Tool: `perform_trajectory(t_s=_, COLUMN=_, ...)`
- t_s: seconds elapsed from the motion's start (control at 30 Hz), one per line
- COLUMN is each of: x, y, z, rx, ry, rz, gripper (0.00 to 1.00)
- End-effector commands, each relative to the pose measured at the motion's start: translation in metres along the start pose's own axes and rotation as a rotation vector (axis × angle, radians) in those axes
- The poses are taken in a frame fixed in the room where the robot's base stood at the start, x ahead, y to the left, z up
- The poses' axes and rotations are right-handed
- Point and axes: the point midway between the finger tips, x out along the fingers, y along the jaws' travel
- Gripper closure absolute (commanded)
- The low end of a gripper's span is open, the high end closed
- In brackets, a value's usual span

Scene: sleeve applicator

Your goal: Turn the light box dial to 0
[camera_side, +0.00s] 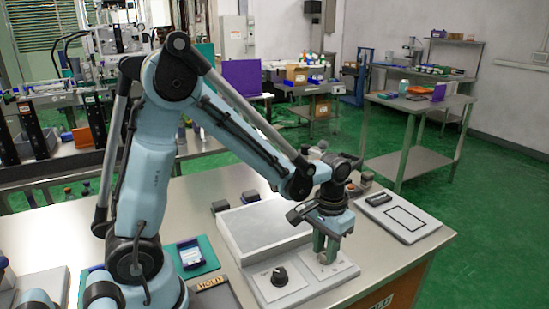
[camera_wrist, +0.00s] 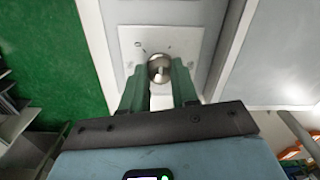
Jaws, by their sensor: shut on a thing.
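The light box (camera_side: 262,226) stands on the steel table with a pale sloped control panel (camera_side: 303,283) along its front. A black dial (camera_side: 279,276) with a light pointer mark is at the panel's left; its scale is too small to read. My gripper (camera_side: 325,258) is over the panel's right part, apart from the black dial. In the wrist view, the fingers of my gripper (camera_wrist: 161,70) are closed on a round metal knob (camera_wrist: 159,66) on the panel. The fingers hide most of this knob in the side view. The black dial is not visible in the wrist view.
A white board with a black outline (camera_side: 405,219) lies to the right. Small dark blocks (camera_side: 250,196) stand behind the light box.

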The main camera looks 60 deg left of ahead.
Motion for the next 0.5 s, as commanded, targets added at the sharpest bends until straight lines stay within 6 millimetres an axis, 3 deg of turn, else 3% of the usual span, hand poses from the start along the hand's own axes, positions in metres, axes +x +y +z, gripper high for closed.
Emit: perform_trajectory(t_s=0.5, x=0.0004, y=0.0009, z=0.0002, rx=-0.482, ry=-0.001, rz=-0.001, gripper=1.00)
